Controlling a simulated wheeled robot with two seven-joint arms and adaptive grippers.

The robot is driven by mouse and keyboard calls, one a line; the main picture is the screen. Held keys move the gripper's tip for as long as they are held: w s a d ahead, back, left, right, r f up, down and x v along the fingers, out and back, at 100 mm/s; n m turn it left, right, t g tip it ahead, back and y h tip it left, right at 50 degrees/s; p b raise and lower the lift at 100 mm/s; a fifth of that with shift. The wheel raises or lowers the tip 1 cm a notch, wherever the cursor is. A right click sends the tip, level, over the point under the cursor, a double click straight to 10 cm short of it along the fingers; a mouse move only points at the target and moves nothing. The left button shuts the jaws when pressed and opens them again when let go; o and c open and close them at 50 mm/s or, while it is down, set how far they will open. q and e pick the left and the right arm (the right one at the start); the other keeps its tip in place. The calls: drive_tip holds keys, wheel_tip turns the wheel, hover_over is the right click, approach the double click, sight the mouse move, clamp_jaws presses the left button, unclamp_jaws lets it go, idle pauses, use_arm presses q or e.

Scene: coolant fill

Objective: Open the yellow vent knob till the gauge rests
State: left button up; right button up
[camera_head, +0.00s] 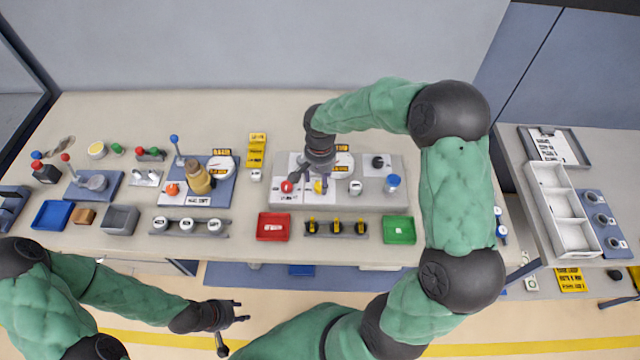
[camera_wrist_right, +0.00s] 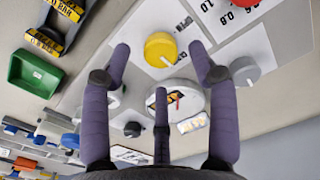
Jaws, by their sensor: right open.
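The yellow vent knob (camera_head: 320,187) is on the grey panel (camera_head: 385,200) in the middle of the bench. In the right wrist view the yellow knob (camera_wrist_right: 160,48) shows in full, with a pale mark on it. My right gripper (camera_head: 306,176) is over the panel; its fingers (camera_wrist_right: 160,62) are spread open around the line to the knob, with nothing between them. A round white gauge (camera_wrist_right: 182,101) with a red needle lies behind the lower finger, partly hidden; its reading is unclear. My left gripper (camera_head: 236,312) is open and empty, in front of the bench.
A red knob (camera_head: 287,186), a white-topped knob (camera_head: 355,187), a black knob (camera_head: 377,162) and a blue-capped part (camera_head: 393,182) are near the yellow knob. A red tray (camera_head: 261,234), a green tray (camera_head: 411,232) and a rack (camera_head: 336,236) stand in front of the panel.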

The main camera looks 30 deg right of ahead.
sight(320, 188)
drive_tip(key=shift+f, duration=1.45)
drive_tip(key=c, duration=1.1)
drive_tip(key=shift+c, duration=0.2)
